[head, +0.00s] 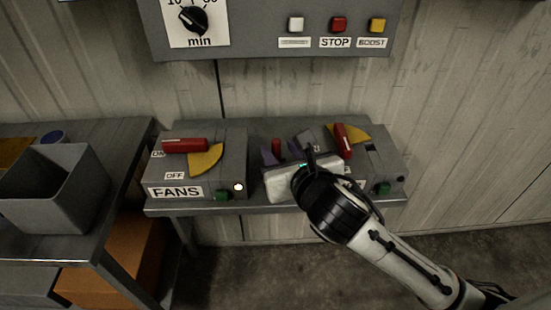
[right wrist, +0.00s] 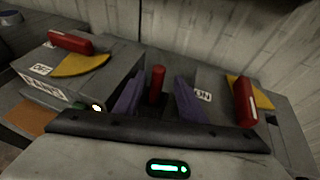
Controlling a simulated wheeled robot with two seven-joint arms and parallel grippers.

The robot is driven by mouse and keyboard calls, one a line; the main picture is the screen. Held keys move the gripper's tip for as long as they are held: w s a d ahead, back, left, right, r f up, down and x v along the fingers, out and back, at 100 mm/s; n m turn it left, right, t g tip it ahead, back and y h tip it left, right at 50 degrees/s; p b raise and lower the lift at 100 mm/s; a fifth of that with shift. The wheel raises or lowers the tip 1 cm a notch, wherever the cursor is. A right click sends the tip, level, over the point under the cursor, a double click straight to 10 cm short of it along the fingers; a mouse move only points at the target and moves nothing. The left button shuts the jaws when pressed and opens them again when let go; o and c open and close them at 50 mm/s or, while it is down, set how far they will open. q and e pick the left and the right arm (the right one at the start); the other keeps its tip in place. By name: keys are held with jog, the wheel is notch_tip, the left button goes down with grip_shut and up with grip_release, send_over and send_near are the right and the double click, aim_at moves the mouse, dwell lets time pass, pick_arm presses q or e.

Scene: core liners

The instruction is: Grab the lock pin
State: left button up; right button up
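A red upright pin (head: 276,147), which looks like the lock pin, stands between the two switch boxes. It also shows in the right wrist view (right wrist: 157,80); its lower end is hidden behind my gripper's body. My right gripper (head: 285,150) is open, with its purple fingers spread apart. In the right wrist view the fingers (right wrist: 157,98) stand on either side of the pin, with gaps visible on both sides. I cannot tell how deep the pin sits between them. My left gripper is not in view.
The left FANS box (head: 225,165) has a red handle (head: 185,145) and a lit lamp. The right box (head: 390,160) has a red handle (head: 343,141) close to my gripper. A grey bin (head: 55,190) stands on the left table. A control panel (head: 260,40) hangs above.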

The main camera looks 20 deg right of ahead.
jog(key=b+x, duration=0.1)
jog(key=x, duration=0.5)
jog(key=shift+w+a+f, duration=0.15)
jog(key=shift+a, duration=0.05)
grip_shut()
